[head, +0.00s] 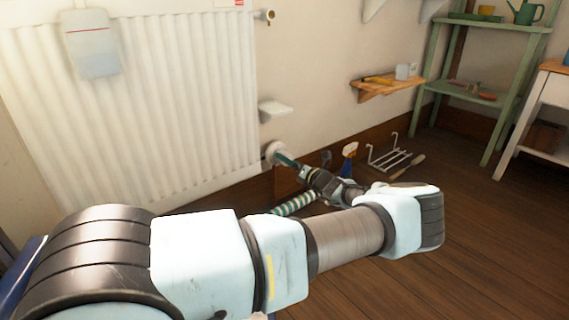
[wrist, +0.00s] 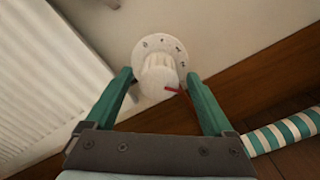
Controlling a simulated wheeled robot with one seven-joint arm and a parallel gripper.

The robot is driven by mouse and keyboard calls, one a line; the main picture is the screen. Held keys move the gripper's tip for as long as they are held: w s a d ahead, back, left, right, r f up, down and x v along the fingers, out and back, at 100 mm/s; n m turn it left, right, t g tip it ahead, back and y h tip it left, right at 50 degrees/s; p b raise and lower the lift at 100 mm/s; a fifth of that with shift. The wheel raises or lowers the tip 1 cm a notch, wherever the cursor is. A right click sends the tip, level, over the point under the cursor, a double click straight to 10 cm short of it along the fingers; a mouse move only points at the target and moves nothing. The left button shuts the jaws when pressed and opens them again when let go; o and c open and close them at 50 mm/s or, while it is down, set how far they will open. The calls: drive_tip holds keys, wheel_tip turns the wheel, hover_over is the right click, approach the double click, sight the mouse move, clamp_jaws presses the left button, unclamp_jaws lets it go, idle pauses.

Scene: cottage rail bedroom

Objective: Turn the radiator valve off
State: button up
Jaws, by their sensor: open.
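The radiator valve (wrist: 158,76) is a round white knob with a ribbed grip, a dial of small marks and a red pointer at its lower right. In the head view the valve (head: 273,152) sits low beside the bottom right corner of the white radiator (head: 190,100). My gripper (wrist: 160,84) is open, with one green finger on each side of the knob's grip.
A green and white striped roll (wrist: 290,132) lies near the wall, below the valve. A spray bottle (head: 348,160) and a wire rack (head: 390,157) stand on the floor to the right. Open floor lies to the right.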

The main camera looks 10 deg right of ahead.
drive_tip(key=shift+b+x, duration=0.3)
drive_tip(key=shift+x, duration=0.95)
drive_tip(key=shift+c, duration=0.4)
drive_tip(key=c, duration=1.3)
